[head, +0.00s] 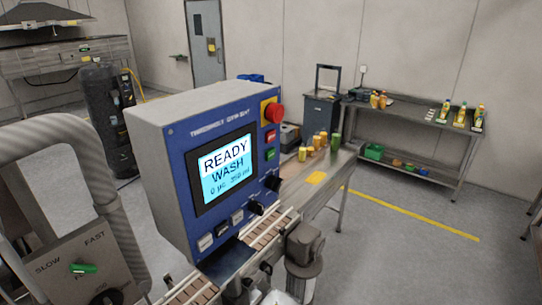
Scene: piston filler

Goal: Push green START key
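The blue control panel (185,142) is on the front of a grey box at the centre. Its lit screen (227,169) reads READY and WASH, with a line of small figures below. On the panel's right edge, a small green key (271,154) sits below a red key (270,136). The lettering on both keys is too small to read. A red mushroom button (276,112) on a yellow base sits above them. Nothing covers the green key. Neither of my grippers is in view.
Black knobs (256,208) and several light keys (222,228) line the panel's lower part. A slatted conveyor (270,235) runs beneath it. A thick grey pipe (60,140) and a SLOW/FAST dial plate (75,260) stand at left. A shelf table (405,105) with bottles stands behind right.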

